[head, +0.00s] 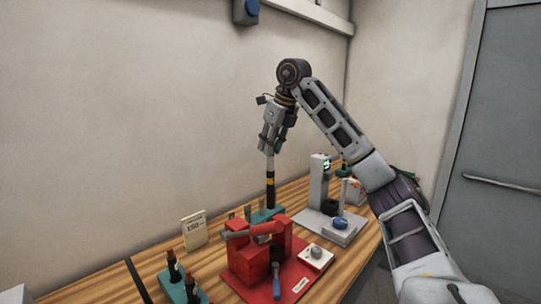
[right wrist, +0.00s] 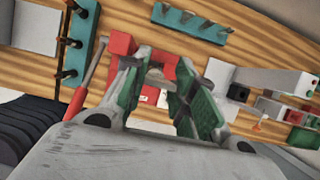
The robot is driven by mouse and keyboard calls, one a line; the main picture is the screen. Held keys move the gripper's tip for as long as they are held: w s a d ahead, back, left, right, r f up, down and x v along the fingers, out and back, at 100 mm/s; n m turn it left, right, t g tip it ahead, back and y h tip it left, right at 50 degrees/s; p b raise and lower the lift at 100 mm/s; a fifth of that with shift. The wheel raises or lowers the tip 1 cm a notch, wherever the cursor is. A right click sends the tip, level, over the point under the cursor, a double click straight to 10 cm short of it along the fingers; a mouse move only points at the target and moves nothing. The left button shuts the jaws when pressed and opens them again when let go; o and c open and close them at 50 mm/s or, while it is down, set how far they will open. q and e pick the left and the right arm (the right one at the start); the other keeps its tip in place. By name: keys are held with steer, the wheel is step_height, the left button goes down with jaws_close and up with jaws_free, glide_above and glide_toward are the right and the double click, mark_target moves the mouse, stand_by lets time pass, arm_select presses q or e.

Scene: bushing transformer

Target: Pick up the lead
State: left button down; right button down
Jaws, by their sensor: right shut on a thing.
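My right gripper (head: 271,141) points down over the table and is shut on the top of the lead (head: 270,185). The lead is a thin upright rod with a pale upper part, a yellow band and a black lower part. Its lower end meets the teal rack (head: 262,216) in the head view; I cannot tell whether it is seated in it or just above. In the right wrist view the green-padded fingers (right wrist: 170,88) show, but the lead is hard to make out between them. A teal slotted rack also shows there (right wrist: 190,22). My left gripper is not in view.
A red press (head: 250,262) with a blue-handled lever stands in front of the rack. A grey station with a green display (head: 319,182) is to the right. A small card (head: 194,230) stands at left. Another teal rack (head: 176,288) holds dark red-tipped pieces. A wall is behind.

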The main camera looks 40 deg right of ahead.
step_height(320, 180, up, 2)
steer(key=shift+r+p, duration=0.1)
steer(key=shift+p, duration=0.2)
steer(key=shift+r, duration=0.3)
steer(key=shift+r+p, duration=0.35)
steer(key=shift+r, duration=0.1)
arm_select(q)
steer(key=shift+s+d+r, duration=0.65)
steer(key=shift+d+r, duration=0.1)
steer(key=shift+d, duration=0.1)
